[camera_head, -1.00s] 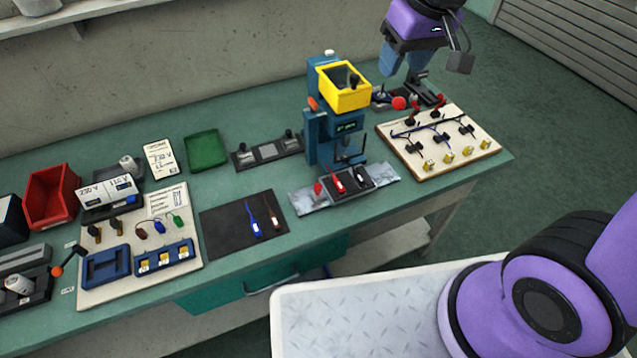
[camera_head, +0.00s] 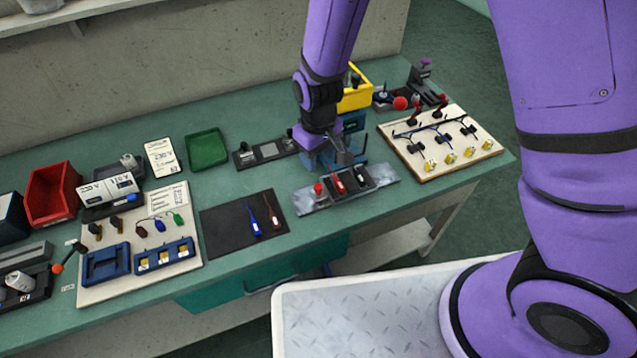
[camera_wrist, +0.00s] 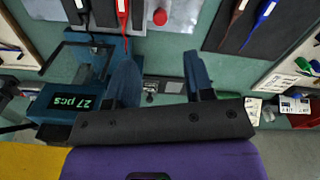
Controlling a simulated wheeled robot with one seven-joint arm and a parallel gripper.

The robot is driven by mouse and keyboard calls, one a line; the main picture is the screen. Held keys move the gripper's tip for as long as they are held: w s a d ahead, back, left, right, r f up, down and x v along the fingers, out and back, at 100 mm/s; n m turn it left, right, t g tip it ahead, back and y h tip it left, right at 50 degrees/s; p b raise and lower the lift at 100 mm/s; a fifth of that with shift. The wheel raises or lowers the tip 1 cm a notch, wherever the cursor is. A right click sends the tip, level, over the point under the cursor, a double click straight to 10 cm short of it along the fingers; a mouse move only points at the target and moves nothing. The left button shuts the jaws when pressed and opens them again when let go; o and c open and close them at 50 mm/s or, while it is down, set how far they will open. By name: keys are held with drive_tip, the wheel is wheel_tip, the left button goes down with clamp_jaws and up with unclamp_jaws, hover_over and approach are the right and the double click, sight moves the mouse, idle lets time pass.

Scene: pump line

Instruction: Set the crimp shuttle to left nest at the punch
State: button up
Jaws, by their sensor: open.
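The crimp shuttle (camera_head: 347,183) is a dark block carrying a red and a black lead-like piece, on a metal plate (camera_head: 385,174) in front of the punch. A red knob (camera_head: 318,189) stands at the plate's left; it also shows at the top of the wrist view (camera_wrist: 160,17). The blue punch (camera_head: 352,148) is largely hidden behind my arm; its display (camera_wrist: 75,102) shows upside down in the wrist view. My gripper (camera_head: 328,160) is at the punch, just behind the shuttle. In the wrist view its blue fingers (camera_wrist: 160,62) are apart with nothing between them.
A dark mat (camera_head: 225,232) with a blue and a brown piece lies left of the plate. A wiring board (camera_head: 470,160) lies right.

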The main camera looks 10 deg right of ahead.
sight(318, 186)
wheel_tip(318, 186, down, 11)
drive_tip(key=shift+r, duration=0.1)
idle(0.5)
drive_tip(key=shift+c, duration=0.2)
